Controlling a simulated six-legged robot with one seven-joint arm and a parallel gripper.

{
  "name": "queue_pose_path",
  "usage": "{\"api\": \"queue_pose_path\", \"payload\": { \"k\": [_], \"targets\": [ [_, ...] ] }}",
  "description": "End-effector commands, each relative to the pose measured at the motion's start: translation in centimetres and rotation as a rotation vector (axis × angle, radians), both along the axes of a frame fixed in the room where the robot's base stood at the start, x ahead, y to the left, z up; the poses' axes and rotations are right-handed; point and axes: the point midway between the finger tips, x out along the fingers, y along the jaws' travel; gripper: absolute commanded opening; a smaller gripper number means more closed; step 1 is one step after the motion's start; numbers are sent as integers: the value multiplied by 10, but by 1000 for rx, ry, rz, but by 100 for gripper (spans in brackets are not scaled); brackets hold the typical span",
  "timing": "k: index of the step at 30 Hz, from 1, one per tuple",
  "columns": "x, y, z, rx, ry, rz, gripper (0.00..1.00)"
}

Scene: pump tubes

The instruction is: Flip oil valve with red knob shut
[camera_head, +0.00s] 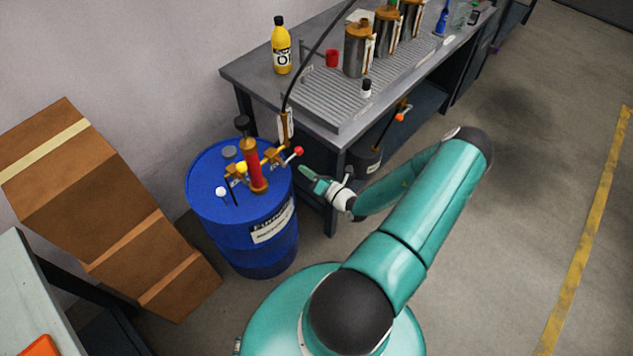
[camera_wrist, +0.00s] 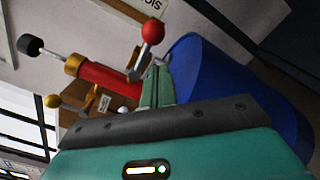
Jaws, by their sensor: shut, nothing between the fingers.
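The red knob (camera_head: 299,151) is on the end of a lever at the right side of a red and brass pump (camera_head: 254,168). The pump stands on top of a blue drum (camera_head: 265,259). In the wrist view the red knob (camera_wrist: 153,31) is large, just above my fingertips, with its lever running down behind them. My gripper (camera_head: 305,178) is shut and empty, to the right of the pump and slightly below the red knob. It also shows in the wrist view (camera_wrist: 158,72), with the fingers together. I cannot tell whether the fingers touch the lever.
A yellow knob (camera_head: 242,167) and a white knob (camera_head: 221,191) are on the same drum. A grey workbench (camera_head: 300,104) with a yellow bottle (camera_head: 281,50) and metal canisters stands behind. Cardboard boxes (camera_head: 90,200) lean at the left. The floor at the right is clear.

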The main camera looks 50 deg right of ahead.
Motion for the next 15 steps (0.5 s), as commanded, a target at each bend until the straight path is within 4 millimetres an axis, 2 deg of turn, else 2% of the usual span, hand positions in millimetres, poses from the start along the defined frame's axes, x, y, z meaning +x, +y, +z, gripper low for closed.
{"api": "queue_pose_path", "payload": {
  "k": [6,15],
  "targets": [
    [17,-11,12,-2,0,1,0],
    [19,-13,14,-1,1,1,0]
  ]
}}
